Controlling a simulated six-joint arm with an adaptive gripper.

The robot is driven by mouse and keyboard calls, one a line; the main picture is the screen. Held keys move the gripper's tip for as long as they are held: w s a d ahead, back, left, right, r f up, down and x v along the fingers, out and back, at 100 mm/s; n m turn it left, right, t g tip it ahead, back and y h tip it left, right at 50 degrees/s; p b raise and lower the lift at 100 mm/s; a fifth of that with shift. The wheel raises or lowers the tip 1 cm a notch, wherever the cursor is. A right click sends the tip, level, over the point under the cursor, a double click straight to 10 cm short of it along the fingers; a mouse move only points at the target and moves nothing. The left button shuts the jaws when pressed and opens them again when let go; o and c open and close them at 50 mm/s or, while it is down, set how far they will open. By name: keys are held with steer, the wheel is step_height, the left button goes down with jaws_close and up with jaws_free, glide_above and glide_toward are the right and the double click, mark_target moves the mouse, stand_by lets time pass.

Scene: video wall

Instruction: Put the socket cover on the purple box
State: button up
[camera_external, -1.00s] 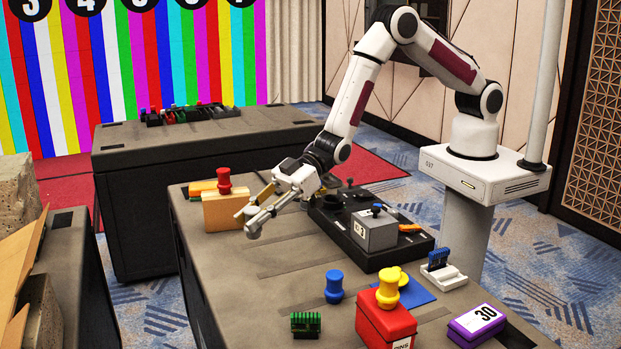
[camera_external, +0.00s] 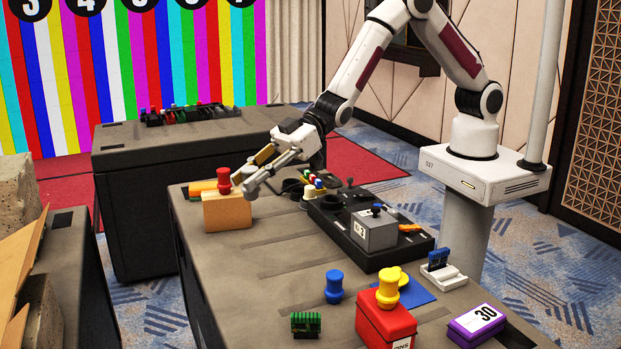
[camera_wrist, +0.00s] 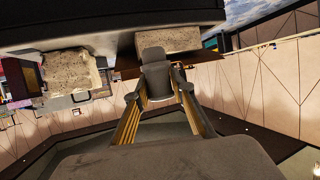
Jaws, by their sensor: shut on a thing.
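The purple box (camera_external: 478,323) stands at the front right of the near table. Its top bears a white label with 30. My gripper (camera_external: 250,178) is above the far left part of the table, close to the tan block with a red knob, far from the purple box. In the wrist view a dark grey piece (camera_wrist: 155,75) sits between the fingertips of my gripper (camera_wrist: 157,93), which is shut on it. I cannot tell whether this piece is the socket cover.
The tan block (camera_external: 228,212) with its red knob stands beside my gripper. A black tray (camera_external: 365,262) holds a grey box (camera_external: 375,232). A red box (camera_external: 384,325) with a yellow knob, a blue knob (camera_external: 334,287) and a green block (camera_external: 305,325) stand towards the front.

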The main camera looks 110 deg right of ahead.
steer(key=s+a+n+g+y, duration=0.15)
steer(key=s+a, duration=0.35)
steer(key=a, duration=0.6)
steer(key=n+g+y, duration=0.6)
steer(key=n+y, duration=0.1)
steer(key=n, duration=0.1)
glide_above(467, 308)
steer(key=shift+h, duration=0.25)
steer(key=shift+f, duration=2.6)
steer(key=shift+f, duration=2.9)
steer(key=shift+f, duration=0.1)
steer(key=shift+f, duration=2)
